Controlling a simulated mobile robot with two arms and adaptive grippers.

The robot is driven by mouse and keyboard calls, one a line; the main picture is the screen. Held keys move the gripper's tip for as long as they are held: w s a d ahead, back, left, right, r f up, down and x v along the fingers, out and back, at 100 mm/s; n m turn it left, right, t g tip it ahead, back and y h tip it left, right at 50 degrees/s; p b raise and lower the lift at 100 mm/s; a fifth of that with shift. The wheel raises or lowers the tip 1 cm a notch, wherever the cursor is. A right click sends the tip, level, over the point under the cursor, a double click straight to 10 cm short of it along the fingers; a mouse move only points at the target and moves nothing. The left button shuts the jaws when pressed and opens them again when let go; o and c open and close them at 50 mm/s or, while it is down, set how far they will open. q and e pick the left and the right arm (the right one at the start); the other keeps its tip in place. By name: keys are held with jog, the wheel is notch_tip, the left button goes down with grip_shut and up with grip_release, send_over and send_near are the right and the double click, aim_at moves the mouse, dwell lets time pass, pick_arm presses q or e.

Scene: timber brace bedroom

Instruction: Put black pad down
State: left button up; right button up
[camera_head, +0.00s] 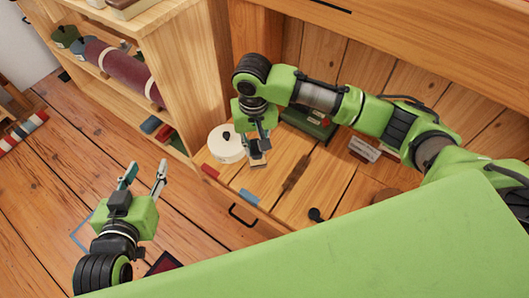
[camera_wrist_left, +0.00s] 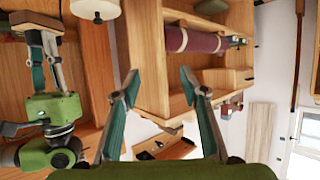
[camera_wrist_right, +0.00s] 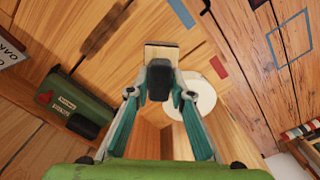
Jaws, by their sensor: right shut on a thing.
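The black pad (camera_wrist_right: 159,80) is a small dark rounded block between the fingertips of my right gripper (camera_wrist_right: 160,92), which is shut on it. A pale wooden block (camera_wrist_right: 161,53) shows just beyond the pad in the right wrist view; I cannot tell whether they touch. In the head view my right gripper (camera_head: 262,143) is low over the wooden desk top, and the pale block (camera_head: 258,162) shows below it. My left gripper (camera_head: 146,172) is open and empty over the floor, left of the desk; its spread fingers show in the left wrist view (camera_wrist_left: 160,85).
A white round lidded pot (camera_head: 226,144) stands close left of my right gripper. A green box (camera_head: 308,122) is behind it. A dark strip (camera_head: 297,172), a blue piece (camera_head: 249,196) and a red piece (camera_head: 210,171) lie on the desk. Bare wood (camera_head: 325,190) lies to the right. Shelves (camera_head: 150,60) stand left.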

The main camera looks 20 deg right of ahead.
jog(key=f, duration=0.1)
jog(key=w+d+f+b, duration=0.1)
jog(key=shift+w+d+f, duration=0.15)
jog(key=shift+d+f, duration=0.1)
jog(key=shift+f, duration=0.1)
jog(key=shift+w+d+f+b, duration=0.35)
jog(key=shift+f, duration=0.2)
jog(key=shift+w+d+f+b, duration=0.3)
jog(key=shift+d+f, duration=0.05)
jog(key=shift+f, duration=0.2)
jog(key=shift+w+d+f, duration=0.1)
jog(key=shift+f, duration=0.05)
notch_tip(320, 180, down, 3)
jog(key=shift+d+f+b, duration=0.1)
jog(key=shift+d+b, duration=0.05)
jog(key=shift+b, duration=0.65)
jog(key=shift+f, duration=0.1)
pick_arm(q)
notch_tip(320, 180, up, 21)
jog(key=d+t+h, duration=0.2)
jog(key=t+h, duration=0.1)
jog(key=t, duration=0.8)
jog(key=shift+s+d+f+m+h, duration=0.2)
jog(key=shift+s+d+m+h, duration=0.05)
jog(key=shift+s+m+h, duration=0.05)
